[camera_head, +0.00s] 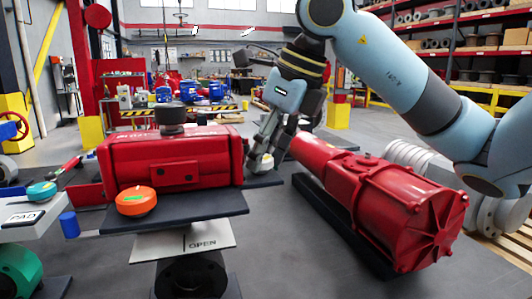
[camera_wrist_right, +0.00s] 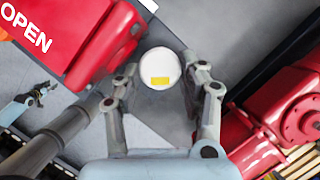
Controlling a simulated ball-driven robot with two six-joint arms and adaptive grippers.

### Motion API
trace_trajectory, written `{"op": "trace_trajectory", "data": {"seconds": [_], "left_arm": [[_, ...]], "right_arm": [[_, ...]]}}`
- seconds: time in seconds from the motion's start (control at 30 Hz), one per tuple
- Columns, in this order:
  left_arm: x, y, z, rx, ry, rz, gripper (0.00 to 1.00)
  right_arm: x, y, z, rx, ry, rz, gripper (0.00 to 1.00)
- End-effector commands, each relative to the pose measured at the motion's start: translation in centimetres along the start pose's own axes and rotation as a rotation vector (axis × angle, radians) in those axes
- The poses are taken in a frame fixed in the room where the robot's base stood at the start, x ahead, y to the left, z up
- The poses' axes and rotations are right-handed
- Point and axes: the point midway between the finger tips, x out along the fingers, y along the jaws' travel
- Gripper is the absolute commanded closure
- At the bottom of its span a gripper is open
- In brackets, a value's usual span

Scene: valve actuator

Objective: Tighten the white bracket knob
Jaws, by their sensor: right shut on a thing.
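The white bracket knob (camera_wrist_right: 161,68) is a round white cap with a yellow mark, near the upper middle of the right wrist view. In the head view it shows partly (camera_head: 266,163) at the right end of the red actuator body (camera_head: 170,160). My right gripper (camera_head: 261,160) reaches down to it from above. In the right wrist view the gripper's fingers (camera_wrist_right: 161,78) stand on both sides of the knob, and the gripper is shut on it. The finger contact is partly hidden.
An orange knob (camera_head: 136,201) sits on the dark plate (camera_head: 200,210) in front of the actuator body. A sign reading OPEN (camera_head: 185,243) is below it. A large red cylinder (camera_head: 400,210) lies to the right. A teal knob (camera_head: 41,191) sits on a pad at the left.

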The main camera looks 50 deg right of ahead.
Motion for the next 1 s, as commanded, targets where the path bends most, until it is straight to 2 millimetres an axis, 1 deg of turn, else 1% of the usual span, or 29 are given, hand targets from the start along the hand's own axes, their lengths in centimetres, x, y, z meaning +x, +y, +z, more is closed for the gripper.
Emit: {"op": "trace_trajectory", "data": {"seconds": [0.23, 0.27, 0.43, 0.77, 0.87, 1.0], "left_arm": [[0.0, 0.0, 0.0, 0.0, 0.0, 0.0, 0.6], [0.0, 0.0, 0.0, 0.0, 0.0, 0.0, 0.6], [0.0, 0.0, 0.0, 0.0, 0.0, 0.0, 0.6], [0.0, -0.1, 0.2, 0.0, -0.002, -0.001, 0.6], [0.0, -0.1, 0.2, 0.0, -0.002, -0.001, 0.6], [0.0, 0.0, 0.1, 0.0, -0.001, 0.0, 0.6]], "right_arm": [[-0.1, -0.1, 0.1, 0.0, -0.003, -0.003, 0.9], [-0.1, -0.1, 0.1, -0.001, -0.003, -0.003, 0.57], [-0.1, 0.0, 0.1, -0.001, -0.002, -0.001, 0.35], [-0.1, 0.0, 0.1, -0.002, -0.002, 0.0, 0.35], [-0.8, -0.1, 0.1, -0.004, -0.003, -0.002, 0.35], [-2.7, -0.2, 0.1, -0.004, -0.003, -0.007, 0.35]]}}
